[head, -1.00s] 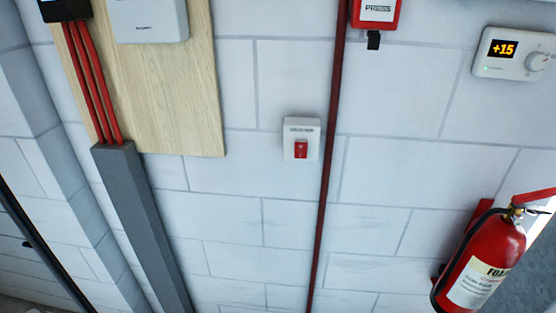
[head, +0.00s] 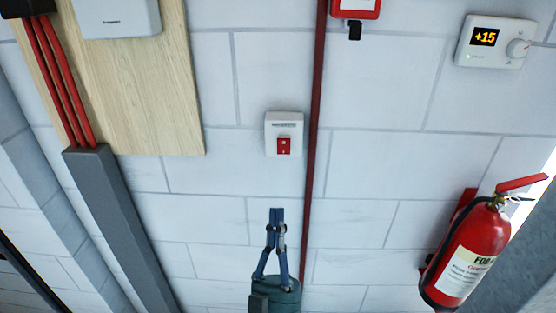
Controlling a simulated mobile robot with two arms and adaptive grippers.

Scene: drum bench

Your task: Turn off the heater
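A small white switch box (head: 284,121) with a red rocker (head: 283,147) is fixed to the white block wall, left of a dark red pipe. The label above the rocker is too small to read. A white thermostat (head: 495,42) with a dial and a lit "+15" display is on the wall at the upper right. My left gripper (head: 277,212) points up from the bottom, below the switch box and apart from it in the picture. Its fingertips are together with nothing seen between them. My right gripper is not in view.
A red fire extinguisher (head: 471,250) hangs at the lower right. The dark red pipe (head: 315,100) runs down just right of the switch. A red box (head: 355,8) is at the top. A wooden board (head: 150,90) and grey duct (head: 115,215) are at left.

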